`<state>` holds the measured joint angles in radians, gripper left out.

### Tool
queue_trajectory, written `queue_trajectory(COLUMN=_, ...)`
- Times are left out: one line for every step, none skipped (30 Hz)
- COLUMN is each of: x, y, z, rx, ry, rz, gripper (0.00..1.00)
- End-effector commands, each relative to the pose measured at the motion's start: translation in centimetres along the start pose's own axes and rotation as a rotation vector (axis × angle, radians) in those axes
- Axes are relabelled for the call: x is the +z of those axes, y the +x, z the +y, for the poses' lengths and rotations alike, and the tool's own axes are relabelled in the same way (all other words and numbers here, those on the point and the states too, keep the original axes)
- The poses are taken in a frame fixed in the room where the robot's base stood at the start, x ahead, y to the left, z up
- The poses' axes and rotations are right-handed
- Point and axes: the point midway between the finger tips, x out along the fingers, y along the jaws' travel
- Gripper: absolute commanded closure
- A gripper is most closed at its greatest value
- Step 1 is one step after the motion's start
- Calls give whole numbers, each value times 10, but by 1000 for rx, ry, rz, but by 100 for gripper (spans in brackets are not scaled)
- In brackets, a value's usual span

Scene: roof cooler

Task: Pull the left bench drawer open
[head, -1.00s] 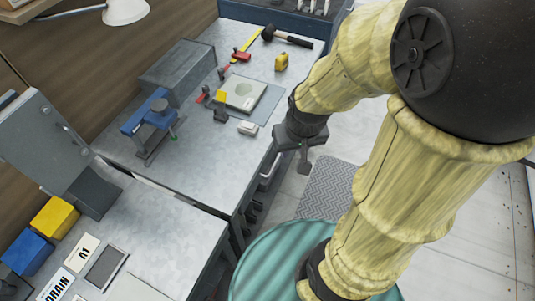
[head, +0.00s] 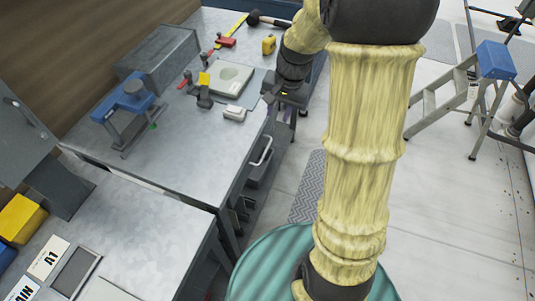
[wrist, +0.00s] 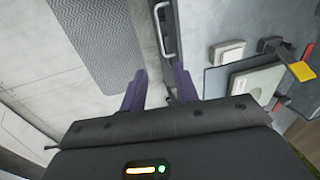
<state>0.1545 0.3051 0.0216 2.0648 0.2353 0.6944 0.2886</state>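A metal drawer handle (head: 262,150) shows on the bench front, below the worktop (head: 180,140), in the head view. It also shows at the top of the wrist view (wrist: 165,28). I take it to be the left drawer's handle; how far that drawer stands out is not clear. My gripper (head: 285,112) is at the bench's front edge, beyond the handle in the head view, and apart from it. In the wrist view my gripper's two purple fingers (wrist: 160,90) are spread, with nothing seen between them.
On the worktop are a blue vise (head: 130,98), a grey box (head: 160,58), a small white block (head: 234,113) and hand tools. A stepladder (head: 465,95) stands right; the floor between is clear.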

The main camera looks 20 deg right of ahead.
Motion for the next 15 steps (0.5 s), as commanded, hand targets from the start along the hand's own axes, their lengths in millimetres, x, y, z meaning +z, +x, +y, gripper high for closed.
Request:
queue_trajectory(x=-4, y=5, z=0, rx=-4, ry=17, rz=-6, gripper=69)
queue_trajectory(x=-5, y=5, z=0, rx=-5, ry=22, rz=-7, gripper=69)
queue_trajectory(x=-5, y=4, z=0, rx=-6, ry=25, rz=-8, gripper=69)
queue_trajectory(x=-5, y=3, z=-1, rx=-6, ry=26, rz=-8, gripper=69)
queue_trajectory(x=-5, y=2, z=-1, rx=-6, ry=25, rz=-8, gripper=69)
queue_trajectory(x=-5, y=2, z=-1, rx=-6, ry=24, rz=-8, gripper=69)
queue_trajectory(x=-5, y=2, z=-1, rx=-5, ry=24, rz=-8, gripper=69)
queue_trajectory(x=-5, y=2, z=-1, rx=-5, ry=24, rz=-8, gripper=69)
queue_trajectory(x=-5, y=2, z=-1, rx=-5, ry=23, rz=-8, gripper=69)
queue_trajectory(x=-5, y=2, z=-1, rx=-5, ry=23, rz=-8, gripper=69)
queue_trajectory(x=-4, y=3, z=-1, rx=-5, ry=23, rz=-8, gripper=69)
queue_trajectory(x=-4, y=4, z=-1, rx=-5, ry=22, rz=-8, gripper=69)
queue_trajectory(x=-4, y=5, z=-1, rx=-5, ry=22, rz=-9, gripper=69)
queue_trajectory(x=-4, y=6, z=-1, rx=-4, ry=22, rz=-9, gripper=69)
queue_trajectory(x=-4, y=9, z=-1, rx=-4, ry=21, rz=-9, gripper=69)
